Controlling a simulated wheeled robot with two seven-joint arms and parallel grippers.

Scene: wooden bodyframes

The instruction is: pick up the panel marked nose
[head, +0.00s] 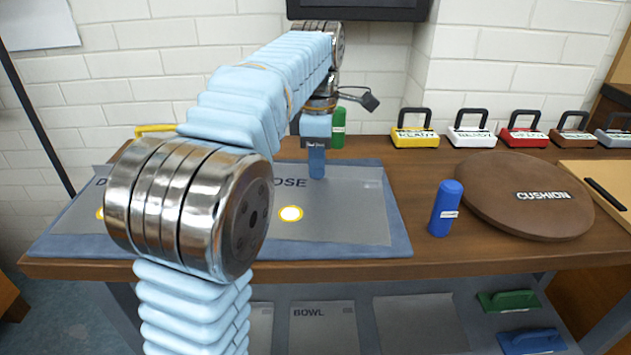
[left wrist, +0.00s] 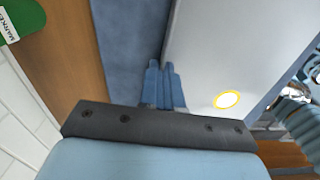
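A flat grey panel (head: 345,205) lies on a blue mat (head: 398,242) on the table; its lettering reads "OSE", the start hidden by my arm. It bears a yellow-ringed white disc. My left gripper (head: 317,172) points down at the panel's far edge. In the left wrist view, its two fingers (left wrist: 162,72) are close together at the edge of the panel (left wrist: 215,50), next to the blue mat (left wrist: 125,40). I cannot tell whether the edge is between the fingers. My right gripper is not in view.
More grey board (head: 75,220) with a letter "D" shows left of my arm. A green marker (head: 338,125) stands behind the gripper, a blue marker (head: 443,210) right of the mat. A brown cushion (head: 520,200) and several handled blocks (head: 415,138) occupy the right.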

